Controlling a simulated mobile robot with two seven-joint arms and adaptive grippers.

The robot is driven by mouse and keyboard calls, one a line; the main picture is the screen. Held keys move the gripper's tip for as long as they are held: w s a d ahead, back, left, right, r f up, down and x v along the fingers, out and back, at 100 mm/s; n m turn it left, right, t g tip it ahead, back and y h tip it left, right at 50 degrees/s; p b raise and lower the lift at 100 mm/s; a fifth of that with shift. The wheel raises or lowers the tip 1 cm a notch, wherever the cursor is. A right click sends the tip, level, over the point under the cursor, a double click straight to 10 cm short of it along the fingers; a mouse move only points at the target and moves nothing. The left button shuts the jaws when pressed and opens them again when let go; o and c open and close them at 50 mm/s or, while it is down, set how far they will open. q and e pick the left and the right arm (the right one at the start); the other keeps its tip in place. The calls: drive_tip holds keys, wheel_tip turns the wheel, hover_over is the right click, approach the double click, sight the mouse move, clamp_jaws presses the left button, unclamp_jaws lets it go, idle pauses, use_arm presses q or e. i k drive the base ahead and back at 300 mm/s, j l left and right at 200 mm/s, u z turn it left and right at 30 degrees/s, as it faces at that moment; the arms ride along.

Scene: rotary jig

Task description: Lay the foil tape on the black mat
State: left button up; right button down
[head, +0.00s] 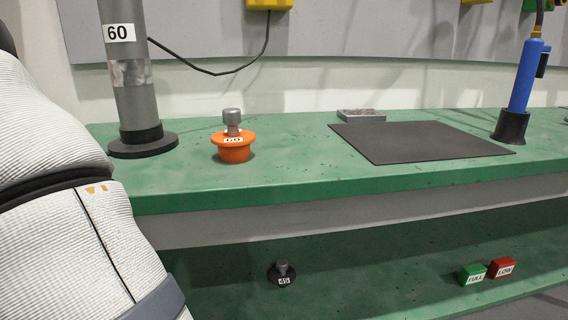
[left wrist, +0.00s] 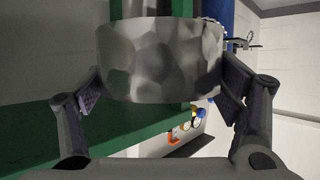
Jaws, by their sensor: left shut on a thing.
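The foil tape (left wrist: 160,60) is a wide, silvery, crinkled round piece in the left wrist view. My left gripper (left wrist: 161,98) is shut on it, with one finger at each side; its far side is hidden. The black mat (head: 420,143) lies flat and bare on the green bench top, right of the middle in the head view. The head view shows my left arm at the left edge, but not the left gripper or the held tape. My right gripper is in neither view.
On the green bench (head: 300,170) stand a grey tube marked 60 (head: 128,105) and an orange-based knob piece (head: 235,148). A small grey tray (head: 361,115) lies behind the mat, and a blue torch (head: 525,75) stands right of it. Bench between orange piece and mat is clear.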

sight(420, 140)
drive_tip(key=l+u, duration=0.25)
drive_tip(key=l, duration=0.3)
drive_tip(key=l+u, duration=0.2)
drive_tip(key=l, duration=0.4)
drive_tip(key=k+l+u, duration=0.1)
drive_tip(key=l+u, duration=0.15)
drive_tip(key=l, duration=0.3)
drive_tip(key=k+l+u, duration=0.2)
drive_tip(key=l, duration=0.35)
drive_tip(key=i, duration=0.1)
